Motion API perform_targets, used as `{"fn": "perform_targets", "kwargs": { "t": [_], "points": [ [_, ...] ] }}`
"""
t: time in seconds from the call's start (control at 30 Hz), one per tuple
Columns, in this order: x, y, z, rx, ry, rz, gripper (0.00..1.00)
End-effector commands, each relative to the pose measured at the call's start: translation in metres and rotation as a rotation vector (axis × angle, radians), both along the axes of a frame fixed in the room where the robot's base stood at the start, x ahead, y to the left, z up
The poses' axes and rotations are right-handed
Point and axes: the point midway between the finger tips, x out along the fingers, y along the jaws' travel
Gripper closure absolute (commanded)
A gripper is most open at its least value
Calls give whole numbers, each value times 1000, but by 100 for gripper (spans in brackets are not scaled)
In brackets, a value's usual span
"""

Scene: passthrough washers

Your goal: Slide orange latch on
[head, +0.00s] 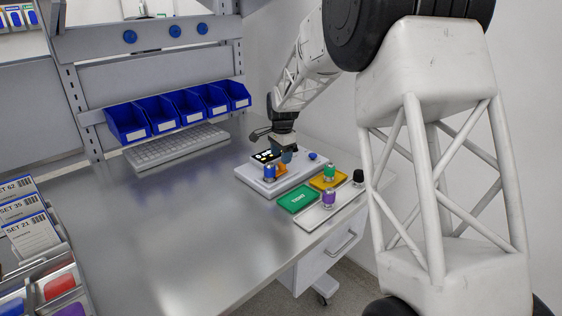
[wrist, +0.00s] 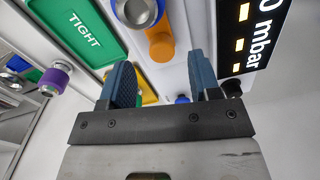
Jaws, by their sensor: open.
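The orange latch (head: 282,170) is on the white test unit (head: 250,180), beside a metal cylinder with a blue top (head: 269,173). In the wrist view the orange latch (wrist: 160,46) shows just beyond the fingertips, below the metal cylinder (wrist: 138,10). My gripper (head: 287,154) is above the unit, close to the latch and partly covering the view of it. In the wrist view my gripper (wrist: 160,68) is open, its two blue fingers apart with nothing held between them. I cannot tell whether a finger touches the latch.
The unit has a black display (wrist: 252,35) and a blue knob (head: 313,155). A green tray marked TIGHT (head: 298,199), a yellow tray (head: 320,183) and a white tray (head: 315,218) with a purple-banded cylinder (head: 329,199) lie alongside. Blue bins (head: 160,114) and a keyboard (head: 178,147) stand behind.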

Motion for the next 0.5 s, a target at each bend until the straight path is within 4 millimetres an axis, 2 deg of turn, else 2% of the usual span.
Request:
{"fn": "perform_targets", "kwargs": {
  "t": [0.2,0.5],
  "points": [
    [-1,0,27,1,-1,0,43],
    [-2,-1,40,0,0,0,43]
  ]
}}
